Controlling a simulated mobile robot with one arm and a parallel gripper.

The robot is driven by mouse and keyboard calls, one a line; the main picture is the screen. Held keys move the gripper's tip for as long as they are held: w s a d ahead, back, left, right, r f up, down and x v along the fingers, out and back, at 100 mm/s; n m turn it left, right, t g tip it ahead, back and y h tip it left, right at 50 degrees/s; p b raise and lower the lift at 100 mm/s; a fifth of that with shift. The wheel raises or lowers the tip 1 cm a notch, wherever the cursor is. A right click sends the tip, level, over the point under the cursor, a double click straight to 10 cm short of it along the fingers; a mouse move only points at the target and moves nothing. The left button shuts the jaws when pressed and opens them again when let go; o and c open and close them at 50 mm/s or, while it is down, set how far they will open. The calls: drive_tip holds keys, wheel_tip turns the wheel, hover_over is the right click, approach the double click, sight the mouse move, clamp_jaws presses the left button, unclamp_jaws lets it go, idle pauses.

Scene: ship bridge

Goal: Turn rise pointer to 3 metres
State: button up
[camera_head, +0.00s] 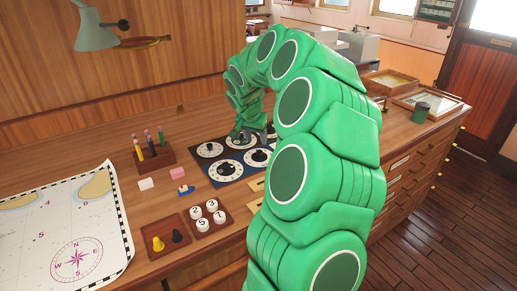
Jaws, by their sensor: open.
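A dark board (243,170) with several round white dials lies flat on the wooden desk. One dial (209,150) is at its left, one (225,169) at the front left and one (257,158) at the front right. Each has a dark pointer or knob at its centre. The labels and scale numbers are too small to read, so I cannot tell which is the rise pointer. My gripper (254,138) is open and points down over the back right of the board, where it and my green arm hide part of a dial. Contact with a pointer cannot be told.
Left of the board are a pencil holder (155,161), a white eraser (146,184), a pink block (178,173) and a chart (65,230). In front are trays of numbered discs (211,226) and pawns (163,253). A lamp (95,32) hangs behind.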

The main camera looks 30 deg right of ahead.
sight(259, 151)
drive_tip(key=shift+x, duration=3.65)
drive_tip(key=shift+a, duration=0.1)
clamp_jaws()
